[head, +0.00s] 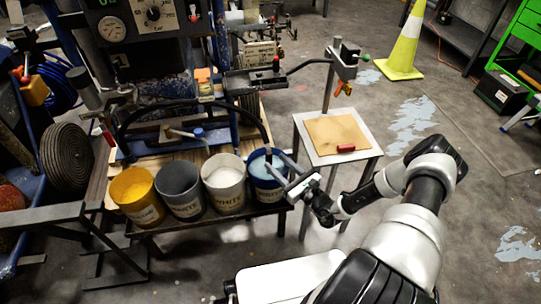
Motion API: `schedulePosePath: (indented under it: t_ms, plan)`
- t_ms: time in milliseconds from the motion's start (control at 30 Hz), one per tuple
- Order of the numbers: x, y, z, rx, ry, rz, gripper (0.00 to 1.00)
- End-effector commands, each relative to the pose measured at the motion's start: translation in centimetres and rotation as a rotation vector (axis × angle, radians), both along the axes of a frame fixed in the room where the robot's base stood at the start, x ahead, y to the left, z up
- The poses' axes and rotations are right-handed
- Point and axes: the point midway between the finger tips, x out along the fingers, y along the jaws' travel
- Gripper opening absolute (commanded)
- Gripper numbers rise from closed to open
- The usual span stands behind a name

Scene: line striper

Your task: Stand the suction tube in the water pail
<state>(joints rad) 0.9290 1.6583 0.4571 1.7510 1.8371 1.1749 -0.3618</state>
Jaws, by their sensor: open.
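Several pails stand in a row on a low bench. The rightmost, a dark blue pail (268,193) with pale blue liquid, looks like the water pail. The suction tube is the end of a black hose (236,106) that arches over from the left. Its lower end (268,155) hangs down at the blue pail's mouth and appears to be inside the rim; its tip is hidden. My gripper (277,172) is open at the right side of that pail's mouth, its fingers pointing left near the tube. I cannot tell whether they touch it.
Yellow (137,197), grey (180,191) and white (224,184) pails stand left of the blue one. A small table (308,124) with a post (329,85) and a red item (346,148) stands behind my gripper. The striper machine (150,60) fills the back left.

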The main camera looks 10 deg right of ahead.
Motion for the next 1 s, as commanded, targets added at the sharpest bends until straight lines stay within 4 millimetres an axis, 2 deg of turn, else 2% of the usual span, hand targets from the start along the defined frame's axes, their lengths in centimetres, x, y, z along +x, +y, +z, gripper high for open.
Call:
schedulePosePath:
  t_ms: [100, 300, 500, 700, 1000]
  plan:
    - [-2.8, -1.5, 0.3, 0.001, 0.002, -0.003, 0.42]
    - [-7.0, -3.6, 0.2, 0.001, 0.0, -0.003, 0.42]
    - [-9.7, -5.0, 0.2, 0.0, -0.001, -0.001, 0.42]
    - [-10.6, -5.4, 0.1, 0.001, -0.002, 0.001, 0.42]
    - [-10.6, -5.4, 0.1, 0.001, -0.002, 0.001, 0.42]
